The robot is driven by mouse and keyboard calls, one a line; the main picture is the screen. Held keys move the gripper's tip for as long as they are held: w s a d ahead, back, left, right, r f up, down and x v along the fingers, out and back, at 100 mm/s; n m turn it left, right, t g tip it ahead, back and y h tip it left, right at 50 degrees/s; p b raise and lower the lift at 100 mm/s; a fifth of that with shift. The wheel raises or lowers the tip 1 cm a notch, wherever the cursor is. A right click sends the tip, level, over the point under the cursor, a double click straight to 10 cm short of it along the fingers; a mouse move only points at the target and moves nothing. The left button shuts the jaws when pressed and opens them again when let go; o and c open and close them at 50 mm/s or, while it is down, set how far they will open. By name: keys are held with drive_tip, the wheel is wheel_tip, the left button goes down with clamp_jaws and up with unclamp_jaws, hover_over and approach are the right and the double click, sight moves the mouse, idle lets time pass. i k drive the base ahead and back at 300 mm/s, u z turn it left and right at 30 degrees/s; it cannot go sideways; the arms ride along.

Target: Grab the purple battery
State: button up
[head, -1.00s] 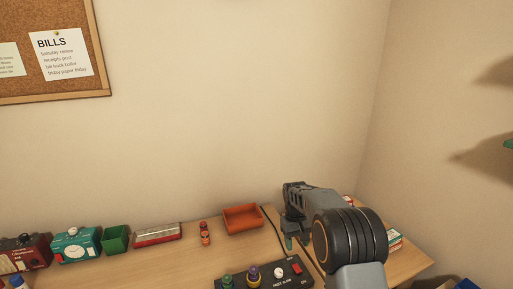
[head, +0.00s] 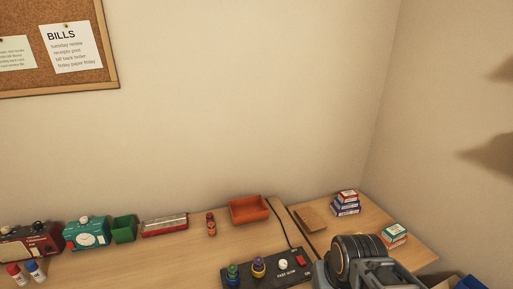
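A small purple piece with a yellow band (head: 258,266) stands upright on the black control box (head: 287,280) at the bottom of the head view. It is the only purple item I can make out, but it is too small to tell whether it is a battery or a knob. A green piece (head: 233,272) stands left of it on the same box, and a white knob (head: 283,264) is to its right. My arm shows at the lower right, beside the box. My gripper's fingers are not visible.
A red cylinder (head: 211,224) stands near an orange tray (head: 249,209). Red-and-white (head: 15,273) and blue-and-white (head: 36,270) cylinders stand at left. A green bin (head: 125,229) and teal timer (head: 86,234) line the back. Small boxes (head: 346,203) are stacked right. The middle desk is clear.

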sight(258, 261)
drive_tip(key=z, duration=2.5)
drive_tip(key=k, duration=1.2)
drive_tip(key=u, duration=2.3)
